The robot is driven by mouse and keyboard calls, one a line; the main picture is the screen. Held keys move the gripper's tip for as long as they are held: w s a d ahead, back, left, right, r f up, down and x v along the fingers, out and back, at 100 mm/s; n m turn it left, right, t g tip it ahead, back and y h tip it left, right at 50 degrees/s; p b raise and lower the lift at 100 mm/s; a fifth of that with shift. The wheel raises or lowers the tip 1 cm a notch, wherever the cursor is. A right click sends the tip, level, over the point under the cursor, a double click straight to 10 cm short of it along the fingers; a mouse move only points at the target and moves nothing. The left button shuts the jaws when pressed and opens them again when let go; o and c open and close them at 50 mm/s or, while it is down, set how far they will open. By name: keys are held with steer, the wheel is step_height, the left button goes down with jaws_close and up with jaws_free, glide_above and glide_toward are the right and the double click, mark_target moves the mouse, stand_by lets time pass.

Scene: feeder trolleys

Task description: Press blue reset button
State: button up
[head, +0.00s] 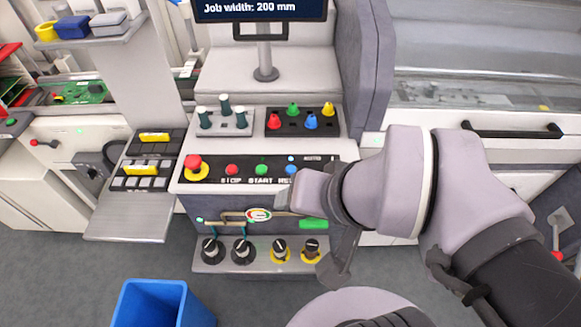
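The blue reset button (291,169) sits on the black strip of the control panel (345,150), to the right of the green start button (262,170) and the red stop button (232,170). Its label is partly hidden by my arm. My gripper (284,199) is in front of the panel, just below the blue button in the picture. Only a small grey part of it shows, and I cannot tell whether the fingers are open or shut. Contact with the panel cannot be made out.
A red mushroom button (194,165) on a yellow base is at the panel's left. Several black knobs (241,250) are below. A blue bin (150,304) stands on the floor in front. A screen (262,9) is above.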

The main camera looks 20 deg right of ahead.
steer(key=shift+c, duration=0.4)
jaws_close()
stand_by(1.3)
